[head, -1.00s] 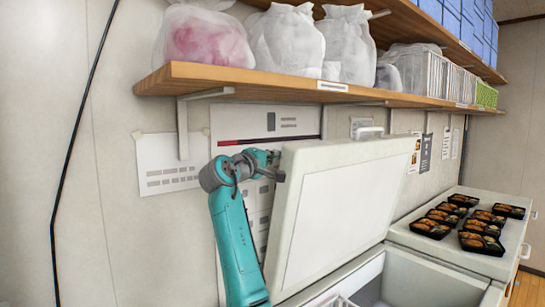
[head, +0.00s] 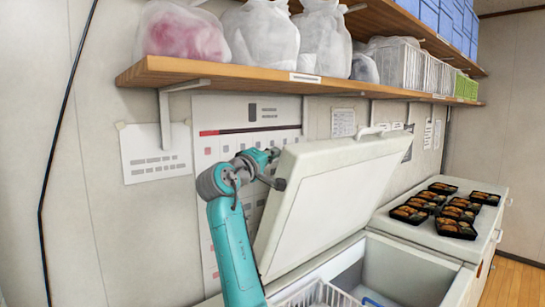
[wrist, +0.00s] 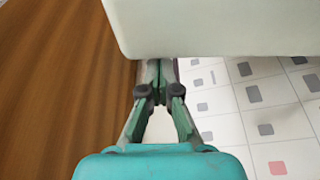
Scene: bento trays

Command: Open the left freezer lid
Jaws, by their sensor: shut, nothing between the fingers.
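The left freezer lid (head: 335,195) stands raised and tilted steeply above the left freezer (head: 400,275), whose inside shows. A handle (head: 385,129) sits on the lid's upper edge. My gripper (wrist: 160,72) is shut and empty. In the head view it is at the lid's upper left corner, with its fingertips partly hidden there. In the wrist view the fingertips reach the edge of the pale lid (wrist: 215,25); I cannot tell whether they touch it.
Several black bento trays (head: 450,207) rest on the closed right freezer lid (head: 478,240). A wooden shelf (head: 215,76) with bags and baskets runs above. A wire basket (head: 318,293) sits inside the open freezer. A wall chart (head: 250,128) hangs behind my arm.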

